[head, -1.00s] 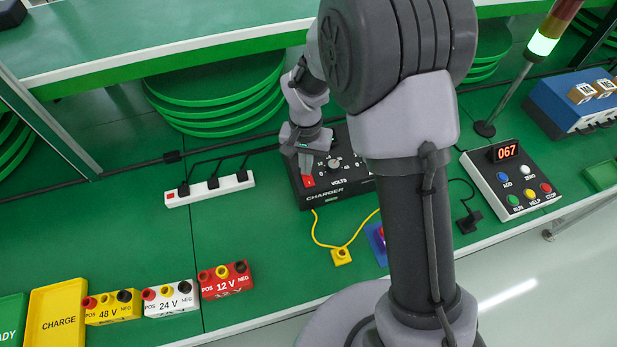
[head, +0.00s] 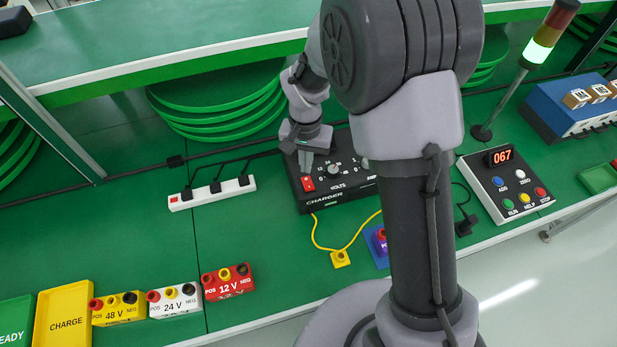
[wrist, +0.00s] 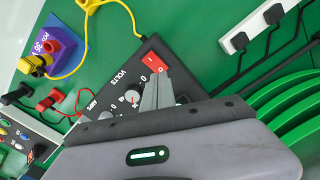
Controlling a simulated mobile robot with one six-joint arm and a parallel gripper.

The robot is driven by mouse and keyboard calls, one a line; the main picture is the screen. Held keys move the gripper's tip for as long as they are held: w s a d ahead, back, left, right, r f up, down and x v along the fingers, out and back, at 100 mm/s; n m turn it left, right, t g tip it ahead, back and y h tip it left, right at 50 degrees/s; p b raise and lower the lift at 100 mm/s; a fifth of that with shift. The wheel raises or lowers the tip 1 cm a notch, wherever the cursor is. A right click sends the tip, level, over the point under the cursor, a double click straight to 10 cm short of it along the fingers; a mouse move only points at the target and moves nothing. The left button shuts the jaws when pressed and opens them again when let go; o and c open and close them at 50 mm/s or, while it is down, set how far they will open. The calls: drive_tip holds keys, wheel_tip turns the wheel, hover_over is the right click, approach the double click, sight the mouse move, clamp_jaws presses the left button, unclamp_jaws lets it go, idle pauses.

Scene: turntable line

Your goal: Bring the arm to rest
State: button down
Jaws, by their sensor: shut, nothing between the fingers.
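My gripper (head: 306,160) is shut and empty, above the black charger box at the back of the green bench. In the wrist view the closed fingertips (wrist: 155,82) are close to the charger's red switch (wrist: 153,62); I cannot tell whether they touch it. The charger (head: 340,196) has a VOLTS dial (head: 333,169) and the red switch (head: 307,184) at its left end. My arm covers the charger's right side in the head view.
A white power strip (head: 212,193) lies left of the charger. A yellow lead (head: 340,259) lies in front. Red (head: 228,283), white (head: 175,301) and yellow (head: 118,309) batteries stand front left. A control box (head: 507,184) reading 067 and a lit light tower (head: 536,48) stand right.

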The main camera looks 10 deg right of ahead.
wheel_tip(320, 180, up, 3)
drive_tip(key=shift+f+p, duration=0.1)
drive_tip(key=shift+p, duration=0.7)
drive_tip(key=s+d+r+t+y+b, duration=0.1)
drive_tip(key=s+d+r+t, duration=0.1)
drive_tip(key=s+r, duration=0.35)
drive_tip(key=s+d+r+t+b, duration=0.1)
drive_tip(key=s+d+r, duration=0.15)
drive_tip(key=r, duration=0.65)
drive_tip(key=s+d+r+t+y+b, duration=0.1)
drive_tip(key=s+r, duration=0.3)
drive_tip(key=s, duration=0.9)
drive_tip(key=shift+s+m+t+b, duration=0.25)
drive_tip(key=shift+t+b, duration=0.25)
drive_tip(key=shift+t, duration=0.4)
